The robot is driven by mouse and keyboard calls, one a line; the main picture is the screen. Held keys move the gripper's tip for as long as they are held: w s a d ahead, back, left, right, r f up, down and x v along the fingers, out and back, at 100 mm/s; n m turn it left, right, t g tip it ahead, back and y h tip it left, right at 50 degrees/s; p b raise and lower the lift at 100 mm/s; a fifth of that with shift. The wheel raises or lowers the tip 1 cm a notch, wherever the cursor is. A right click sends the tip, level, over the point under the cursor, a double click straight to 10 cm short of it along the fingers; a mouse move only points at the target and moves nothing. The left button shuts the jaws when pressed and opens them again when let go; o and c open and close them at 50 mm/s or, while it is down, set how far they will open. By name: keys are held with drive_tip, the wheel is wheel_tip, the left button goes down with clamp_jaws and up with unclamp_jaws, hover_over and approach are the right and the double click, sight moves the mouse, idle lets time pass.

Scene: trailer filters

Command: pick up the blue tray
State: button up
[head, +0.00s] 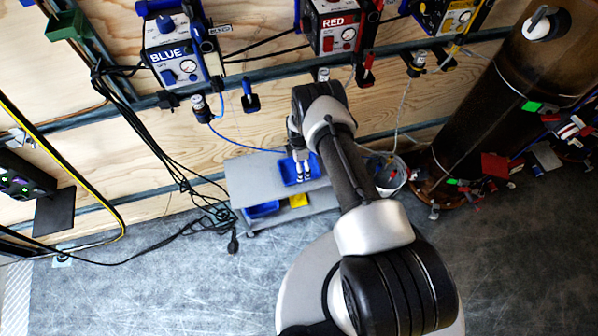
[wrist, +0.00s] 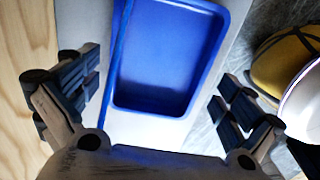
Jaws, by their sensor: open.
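The blue tray (head: 288,165) lies on the top shelf of a small grey cart (head: 252,181) against the wall. In the wrist view the blue tray (wrist: 165,50) looks empty, and its far end is cut off by the frame. My gripper (head: 303,174) is over the tray in the head view and hides part of it. In the wrist view my gripper (wrist: 156,80) is open and empty, with one finger on each side of the tray's near end. I cannot tell the height of the fingertips above the tray.
A thin blue hose (wrist: 118,55) runs along the tray's left edge. A second blue tray (head: 262,210) and a yellow tray (head: 298,200) are on the lower shelf. A white bucket (head: 390,178) stands right of the cart. Black cables (head: 180,180) hang left of it.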

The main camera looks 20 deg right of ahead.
wheel_tip(320, 180, down, 3)
drive_tip(key=shift+b, duration=0.45)
drive_tip(key=shift+r, duration=0.1)
drive_tip(key=shift+c, duration=0.4)
drive_tip(key=c, duration=0.7)
